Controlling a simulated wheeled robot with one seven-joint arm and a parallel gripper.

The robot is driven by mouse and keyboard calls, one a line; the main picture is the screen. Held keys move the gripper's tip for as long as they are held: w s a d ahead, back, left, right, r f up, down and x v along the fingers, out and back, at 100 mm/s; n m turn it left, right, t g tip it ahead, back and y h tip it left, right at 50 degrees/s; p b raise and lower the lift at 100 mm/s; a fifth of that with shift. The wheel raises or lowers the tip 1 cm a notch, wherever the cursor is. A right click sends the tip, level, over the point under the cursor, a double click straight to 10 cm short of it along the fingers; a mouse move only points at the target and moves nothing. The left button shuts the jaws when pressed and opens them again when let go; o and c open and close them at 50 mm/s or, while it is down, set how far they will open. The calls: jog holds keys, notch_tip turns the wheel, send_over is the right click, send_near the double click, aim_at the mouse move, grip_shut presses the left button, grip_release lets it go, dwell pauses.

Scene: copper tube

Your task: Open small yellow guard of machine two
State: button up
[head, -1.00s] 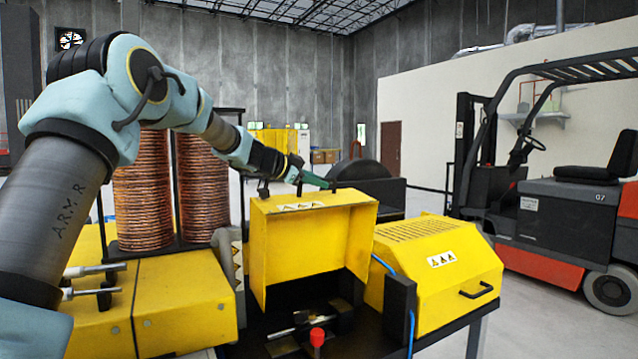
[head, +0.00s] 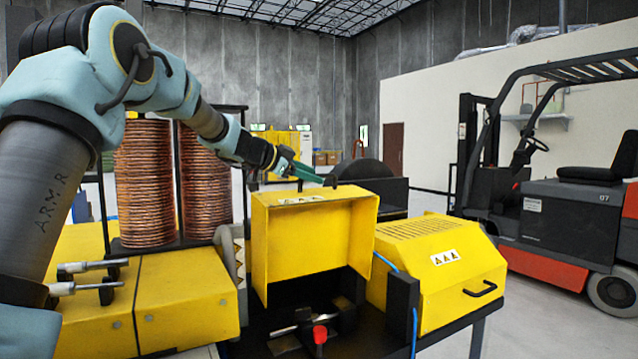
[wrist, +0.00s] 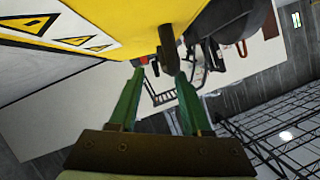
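The small yellow guard (head: 312,240) stands raised, with the dark machine interior showing below it. Warning triangles are on its upper face, and a dark knob (head: 331,180) sticks up at its top edge. My gripper (head: 318,179) is just left of this knob, above the guard's top edge. In the wrist view my gripper (wrist: 160,76) has its two green fingers apart, with a gap between the tips. A dark knob (wrist: 168,50) on the guard (wrist: 115,22) shows just beyond the tips, and nothing is held. Whether a finger touches the knob is unclear.
A larger yellow cover (head: 440,270) with a black handle is closed at the right. A red knob (head: 320,334) stands inside the opening. Copper coils (head: 146,190) stand behind at the left, beside a yellow housing (head: 185,300). A forklift (head: 560,215) is parked at the right.

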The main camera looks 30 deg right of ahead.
jog(key=b+v, duration=0.1)
jog(key=v, duration=0.6)
jog(key=shift+b, duration=0.35)
